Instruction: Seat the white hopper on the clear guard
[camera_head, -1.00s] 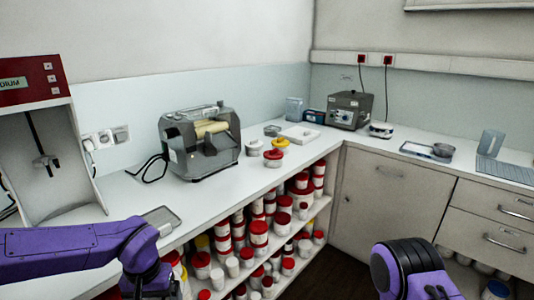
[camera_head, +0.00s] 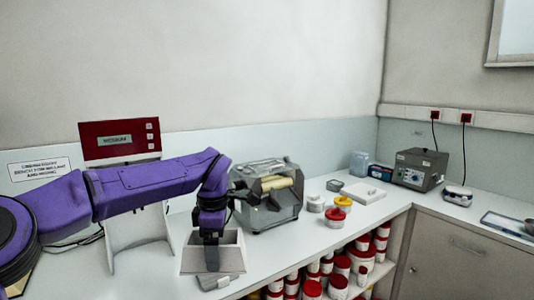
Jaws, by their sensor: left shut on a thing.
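The white hopper (camera_head: 234,258) is a pale box-like piece with sloping walls, left of the mill. My left gripper (camera_head: 212,258) points down at it and is shut on it, hiding part of its middle. The grey three-roll mill (camera_head: 268,214) stands to the right with light rollers. Its clear guard (camera_head: 258,170) shows as a smoky see-through cover on top. The hopper is apart from the guard, lower and to its left. My right gripper is not in view.
A grey tray (camera_head: 213,283) shows partly below the hopper. A machine with a red display panel (camera_head: 119,138) stands behind my left arm. Red and yellow lidded jars (camera_head: 337,212) and a white tray (camera_head: 363,192) stand right of the mill. A grey box (camera_head: 418,169) is farther right.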

